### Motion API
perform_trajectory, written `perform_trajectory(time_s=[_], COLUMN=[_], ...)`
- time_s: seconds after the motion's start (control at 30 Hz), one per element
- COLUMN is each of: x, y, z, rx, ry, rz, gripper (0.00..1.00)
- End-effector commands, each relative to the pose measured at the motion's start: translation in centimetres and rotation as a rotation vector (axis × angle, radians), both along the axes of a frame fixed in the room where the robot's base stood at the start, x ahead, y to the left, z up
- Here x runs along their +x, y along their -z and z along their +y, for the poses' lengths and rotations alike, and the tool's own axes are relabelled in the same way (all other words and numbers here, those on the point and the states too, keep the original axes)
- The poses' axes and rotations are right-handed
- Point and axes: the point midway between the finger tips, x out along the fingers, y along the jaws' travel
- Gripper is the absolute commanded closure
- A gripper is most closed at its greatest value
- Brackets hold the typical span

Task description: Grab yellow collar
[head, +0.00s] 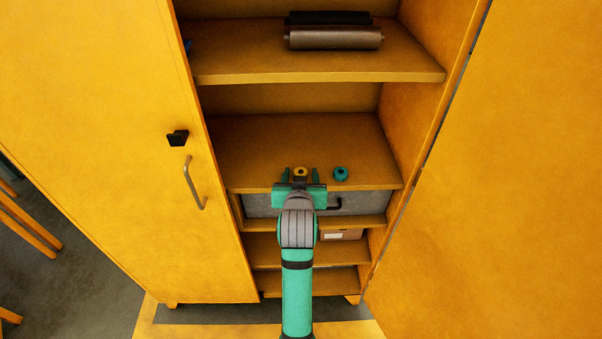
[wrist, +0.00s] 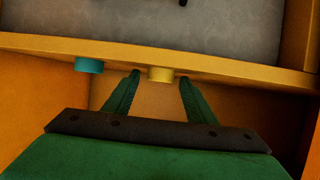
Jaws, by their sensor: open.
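The yellow collar (head: 301,171) is a small ring with a dark hole, on the middle shelf of the yellow cabinet near its front edge. My gripper (head: 301,174) is open, with one green finger on each side of the collar. In the wrist view the yellow collar (wrist: 161,74) shows between the tips of my gripper (wrist: 160,79), with a gap on both sides. Its lower part is not clearly seen.
A teal collar (head: 341,173) sits on the same shelf, to the right of my gripper. Dark rollers (head: 333,38) lie on the shelf above. A grey drawer (head: 352,203) with a black handle is below. The shelf behind the collars (head: 300,140) is clear.

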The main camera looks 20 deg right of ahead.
Motion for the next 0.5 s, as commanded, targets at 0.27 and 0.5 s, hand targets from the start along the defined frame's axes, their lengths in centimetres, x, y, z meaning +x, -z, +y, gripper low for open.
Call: perform_trajectory(time_s=[0.27,0.5], x=[0.47,0.46], y=[0.24,0.23], z=[-0.19,-0.17], rx=[0.000,0.000], ry=[0.000,0.000], rz=[0.000,0.000], gripper=[0.49,0.92])
